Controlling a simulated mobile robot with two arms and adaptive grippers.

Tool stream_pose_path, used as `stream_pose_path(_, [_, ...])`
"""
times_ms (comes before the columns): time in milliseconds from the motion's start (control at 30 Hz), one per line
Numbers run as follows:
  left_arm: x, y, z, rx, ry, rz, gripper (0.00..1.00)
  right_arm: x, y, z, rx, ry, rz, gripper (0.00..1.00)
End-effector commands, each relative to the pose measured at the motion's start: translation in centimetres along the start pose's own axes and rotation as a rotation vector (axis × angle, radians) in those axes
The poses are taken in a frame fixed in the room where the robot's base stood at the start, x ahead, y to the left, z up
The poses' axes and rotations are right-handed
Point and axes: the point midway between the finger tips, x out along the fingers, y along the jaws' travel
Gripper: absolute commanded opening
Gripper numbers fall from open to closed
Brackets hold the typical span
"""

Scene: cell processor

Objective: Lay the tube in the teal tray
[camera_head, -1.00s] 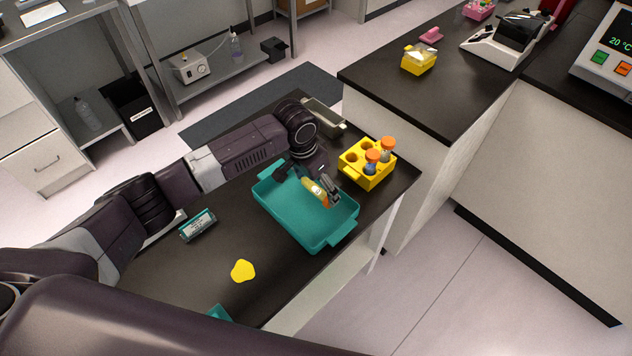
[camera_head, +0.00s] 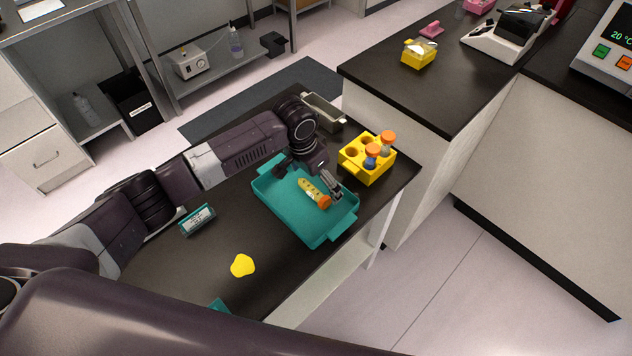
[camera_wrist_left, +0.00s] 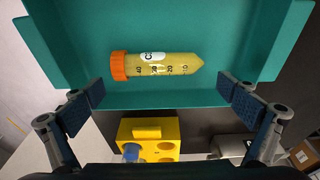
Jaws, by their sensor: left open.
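The tube (camera_head: 312,191), with yellow contents and an orange cap, lies on its side on the floor of the teal tray (camera_head: 298,231). In the left wrist view the tube (camera_wrist_left: 160,66) lies lengthwise across the picture, cap to the left, inside the tray (camera_wrist_left: 225,99). My left gripper (camera_head: 312,180) is over the tray beside the tube. Its two fingers stand wide apart in the left wrist view (camera_wrist_left: 160,98), with nothing between the pads. My right gripper does not show.
A yellow rack (camera_head: 368,168) with orange-capped tubes stands right of the tray, near the bench corner. A metal tray (camera_head: 324,112) is behind.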

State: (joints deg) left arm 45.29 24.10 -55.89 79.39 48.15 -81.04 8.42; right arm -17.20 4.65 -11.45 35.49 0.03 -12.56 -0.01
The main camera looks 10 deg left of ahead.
Motion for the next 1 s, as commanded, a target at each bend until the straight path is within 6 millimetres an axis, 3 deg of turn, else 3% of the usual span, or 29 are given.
stream_pose_path(500, [-9.8,-0.1,-0.1,0.000,0.004,-0.002,1.00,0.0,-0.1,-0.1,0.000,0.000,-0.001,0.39])
stream_pose_path(700, [-11.2,-0.1,0.0,-0.001,0.001,-0.001,1.00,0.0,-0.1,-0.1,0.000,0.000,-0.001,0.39])
stream_pose_path(1000, [-11.4,-0.1,0.0,-0.001,0.001,-0.001,1.00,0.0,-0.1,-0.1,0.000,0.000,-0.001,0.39])
